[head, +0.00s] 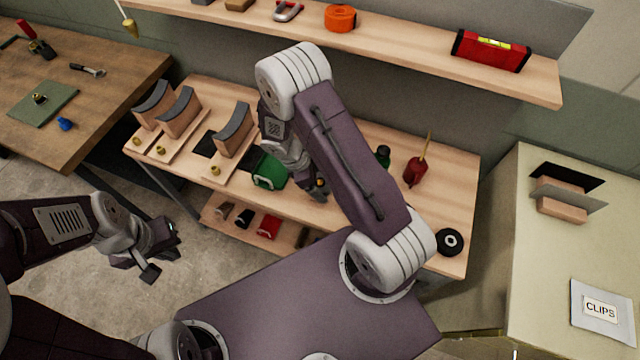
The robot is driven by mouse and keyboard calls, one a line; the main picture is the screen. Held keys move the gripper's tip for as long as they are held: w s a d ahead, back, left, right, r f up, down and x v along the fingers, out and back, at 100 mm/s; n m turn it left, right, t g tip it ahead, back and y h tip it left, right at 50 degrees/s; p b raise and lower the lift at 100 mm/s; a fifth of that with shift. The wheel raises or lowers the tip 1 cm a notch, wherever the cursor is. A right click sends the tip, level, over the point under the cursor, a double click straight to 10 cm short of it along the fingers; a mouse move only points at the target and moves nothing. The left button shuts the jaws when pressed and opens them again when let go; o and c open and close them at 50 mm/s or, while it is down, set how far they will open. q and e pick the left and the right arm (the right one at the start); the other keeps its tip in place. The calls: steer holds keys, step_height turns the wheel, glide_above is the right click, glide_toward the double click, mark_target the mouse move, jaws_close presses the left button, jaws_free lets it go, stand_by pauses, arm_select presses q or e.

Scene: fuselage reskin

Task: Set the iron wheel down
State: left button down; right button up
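A black round wheel-like disc (450,242) with a pale hub lies at the right end of the wooden bench (455,185); I cannot tell for sure that it is the iron wheel. My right gripper (319,190) points down at the middle of the bench, beside a green object (270,171). My own arm partly covers it, and its fingers are small and dark, so I cannot tell whether it holds something. My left gripper (162,250) hangs over the floor left of the bench, with its fingers apart and nothing between them.
Curved-top blocks (180,112) stand on the bench's left half. A red pot (415,170) and a dark green bottle (383,155) stand near its back right. A shelf (400,38) overhangs behind. A clips packet (600,308) lies on the right counter.

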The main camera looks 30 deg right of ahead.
jaws_close()
steer(key=shift+r, duration=0.15)
steer(key=shift+w+r, duration=0.1)
steer(key=shift+r, duration=0.2)
steer(key=r, duration=0.3)
steer(key=shift+s+a+r, duration=0.15)
steer(key=shift+s+r, duration=0.2)
steer(key=s+a+r, duration=0.3)
steer(key=s+r, duration=0.3)
steer(key=s, duration=0.4)
steer(key=shift+s+a+r, duration=0.2)
steer(key=shift+s+a, duration=0.05)
steer(key=shift+a, duration=0.1)
